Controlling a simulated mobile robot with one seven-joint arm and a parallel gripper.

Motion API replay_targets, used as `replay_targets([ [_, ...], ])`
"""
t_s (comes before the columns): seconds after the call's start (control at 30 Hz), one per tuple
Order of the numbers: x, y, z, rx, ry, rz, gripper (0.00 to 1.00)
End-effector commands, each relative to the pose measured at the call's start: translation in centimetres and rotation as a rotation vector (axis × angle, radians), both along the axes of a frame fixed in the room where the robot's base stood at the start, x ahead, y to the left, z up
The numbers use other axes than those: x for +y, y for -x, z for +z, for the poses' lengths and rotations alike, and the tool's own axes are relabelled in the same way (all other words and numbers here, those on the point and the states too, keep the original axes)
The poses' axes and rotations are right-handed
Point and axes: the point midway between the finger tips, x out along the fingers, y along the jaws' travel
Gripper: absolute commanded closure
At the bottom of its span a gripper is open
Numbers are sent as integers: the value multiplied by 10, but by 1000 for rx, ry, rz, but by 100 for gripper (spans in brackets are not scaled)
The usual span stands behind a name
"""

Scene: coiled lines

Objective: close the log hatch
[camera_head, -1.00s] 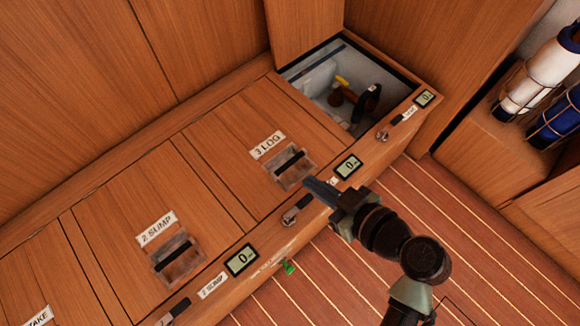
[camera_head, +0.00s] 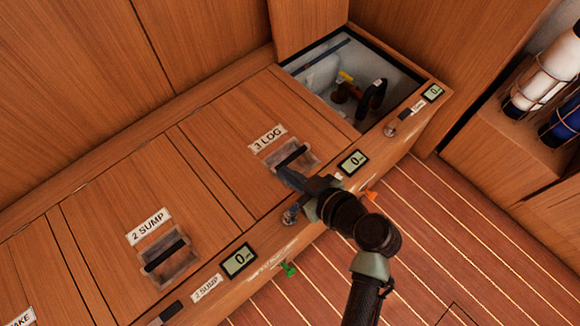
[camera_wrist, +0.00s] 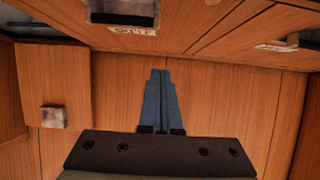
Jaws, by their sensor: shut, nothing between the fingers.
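The log hatch (camera_head: 228,125), a wooden lid labelled "3 LOG", lies down flush with the bench top in the head view. Its dark bar handle (camera_head: 292,156) sits in a recess near the front edge. My gripper (camera_head: 284,176) is shut and empty, its fingertips at the near side of that recess; whether they touch the lid I cannot tell. The shut fingers also show in the wrist view (camera_wrist: 159,100), against wood panels. A latch (camera_head: 291,214) on the bench's front edge is partly hidden by my gripper.
An open compartment (camera_head: 330,62) with pipes lies right of the log hatch, with a raised wooden panel (camera_head: 308,25) behind it. The 2 SUMP hatch (camera_head: 150,205) lies flat to the left. Small displays (camera_head: 353,162) line the front edge. The striped floor (camera_head: 450,215) is clear.

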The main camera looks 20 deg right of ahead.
Motion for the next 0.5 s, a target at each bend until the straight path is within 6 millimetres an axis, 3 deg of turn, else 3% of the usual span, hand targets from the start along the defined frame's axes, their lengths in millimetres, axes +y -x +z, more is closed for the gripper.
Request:
replay_targets([
  [0.37, 0, 1, -2, -1, 0, 0, 100],
  [0.5, 0, 2, -11, 0, 0, 1, 100],
])
